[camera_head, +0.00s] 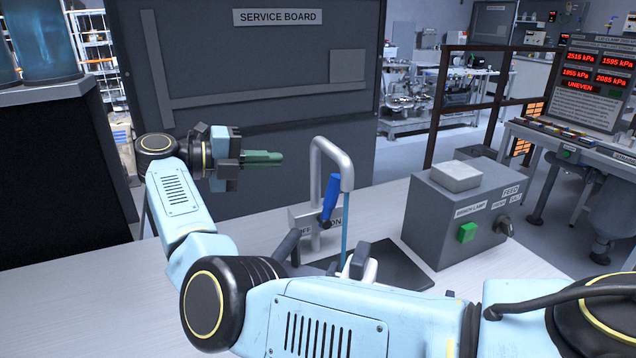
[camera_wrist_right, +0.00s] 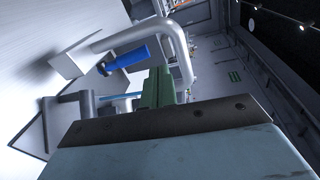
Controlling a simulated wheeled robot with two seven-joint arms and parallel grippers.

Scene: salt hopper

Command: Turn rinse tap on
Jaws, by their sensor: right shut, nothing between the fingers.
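The rinse tap is a grey hooked pipe (camera_head: 333,150) on the counter, with a blue lever (camera_head: 330,198) tilted in front of its label plate (camera_head: 304,218). The lever partly covers the OFF/ON lettering. A thin light-blue streak (camera_head: 344,235), which looks like water, runs down from the spout. My right gripper (camera_head: 280,158) has green fingers, shut and empty, left of the pipe and above the lever's height, apart from both. In the right wrist view, the fingers (camera_wrist_right: 158,86) overlap the spout, with the lever (camera_wrist_right: 122,60) beside them. My left gripper is not in view.
A grey control box (camera_head: 450,225) with a green button stands right of the tap. A dark basin (camera_head: 400,270) lies under the spout, partly hidden by my right arm. The service board (camera_head: 270,75) stands behind. The counter's left part (camera_head: 90,300) is clear.

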